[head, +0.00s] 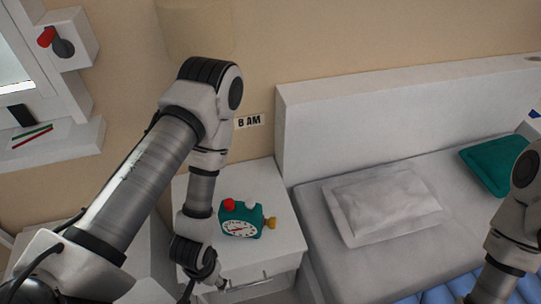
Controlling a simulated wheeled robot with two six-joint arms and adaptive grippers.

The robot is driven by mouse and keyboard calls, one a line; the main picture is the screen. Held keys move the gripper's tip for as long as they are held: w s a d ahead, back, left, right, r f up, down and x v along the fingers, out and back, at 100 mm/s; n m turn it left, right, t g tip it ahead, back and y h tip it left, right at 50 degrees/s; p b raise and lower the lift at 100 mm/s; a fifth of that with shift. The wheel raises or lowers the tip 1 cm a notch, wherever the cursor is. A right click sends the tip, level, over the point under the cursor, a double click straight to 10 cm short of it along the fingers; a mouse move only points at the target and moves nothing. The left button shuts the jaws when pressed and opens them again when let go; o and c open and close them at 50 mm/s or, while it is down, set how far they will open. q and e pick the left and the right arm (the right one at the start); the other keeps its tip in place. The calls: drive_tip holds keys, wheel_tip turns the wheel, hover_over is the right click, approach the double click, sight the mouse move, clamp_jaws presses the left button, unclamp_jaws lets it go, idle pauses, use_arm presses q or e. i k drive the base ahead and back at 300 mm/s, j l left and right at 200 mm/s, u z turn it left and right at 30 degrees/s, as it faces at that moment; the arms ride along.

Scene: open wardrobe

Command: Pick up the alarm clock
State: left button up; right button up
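The alarm clock (241,220) is teal with a white face, a red button on top and a yellow knob at its right side. It stands on the white nightstand (284,237) beside the bed, its face tilted toward me. My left gripper (205,291) is low, in front of the nightstand and left of the clock, apart from it. Its fingers are dark and partly cut off by the bottom edge, so I cannot tell whether they are open. My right arm comes in at the right edge, and its gripper is outside the view.
The bed's white headboard (400,118) and grey pillow (385,205) are right of the nightstand, with a teal cushion (497,163) farther right. White shelves (60,148) with small objects are at left. The nightstand has a drawer handle in front.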

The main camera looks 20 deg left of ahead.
sight(252, 223)
drive_tip(key=u, duration=0.95)
